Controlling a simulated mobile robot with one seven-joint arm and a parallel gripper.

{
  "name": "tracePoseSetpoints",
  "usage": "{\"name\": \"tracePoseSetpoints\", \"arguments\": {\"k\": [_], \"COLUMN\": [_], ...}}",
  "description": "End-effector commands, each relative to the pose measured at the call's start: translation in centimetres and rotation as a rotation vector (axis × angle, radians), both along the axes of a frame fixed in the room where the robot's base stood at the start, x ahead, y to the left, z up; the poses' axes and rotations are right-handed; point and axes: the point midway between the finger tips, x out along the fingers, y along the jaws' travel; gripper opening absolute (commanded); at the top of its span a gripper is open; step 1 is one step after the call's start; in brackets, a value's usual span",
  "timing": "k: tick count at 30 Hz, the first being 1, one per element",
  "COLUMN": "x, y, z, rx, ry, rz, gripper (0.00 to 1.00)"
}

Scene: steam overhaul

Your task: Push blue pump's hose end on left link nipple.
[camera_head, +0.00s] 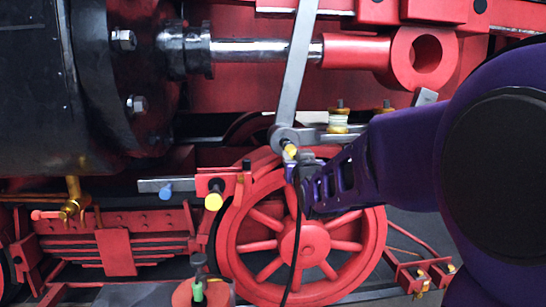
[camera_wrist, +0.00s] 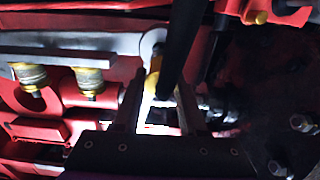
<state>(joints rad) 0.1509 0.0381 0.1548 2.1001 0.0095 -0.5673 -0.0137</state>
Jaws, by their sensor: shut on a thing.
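The grey link (camera_head: 297,70) slants down to a round pivot, where a short yellow nipple (camera_head: 290,150) sticks out. My gripper (camera_head: 299,178) is just below that nipple, shut on the black hose (camera_head: 293,245), which hangs down past the red wheel. In the wrist view the hose (camera_wrist: 182,38) runs from the top edge down between the fingers (camera_wrist: 160,108). The yellow nipple (camera_wrist: 154,76) shows close beside and partly behind the hose. I cannot tell whether the hose end touches it. The hose end is hidden at the fingers, and no blue pump is clearly seen.
A grey bar with brass oilers (camera_head: 339,120) lies right of the pivot. A second yellow-tipped fitting (camera_head: 213,200) and a blue-tipped one (camera_head: 166,191) stand to the left. The red spoked wheel (camera_head: 298,240) is behind the hose. A green-tipped part (camera_head: 198,290) is below.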

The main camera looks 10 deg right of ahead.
Motion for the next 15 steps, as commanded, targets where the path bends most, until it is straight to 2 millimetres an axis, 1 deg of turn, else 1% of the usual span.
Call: {"name": "tracePoseSetpoints", "arguments": {"k": [15], "x": [1.3], "y": [0.0], "z": [0.0], "rx": [0.001], "ry": [-0.001], "rz": [0.000], "gripper": [0.00]}}
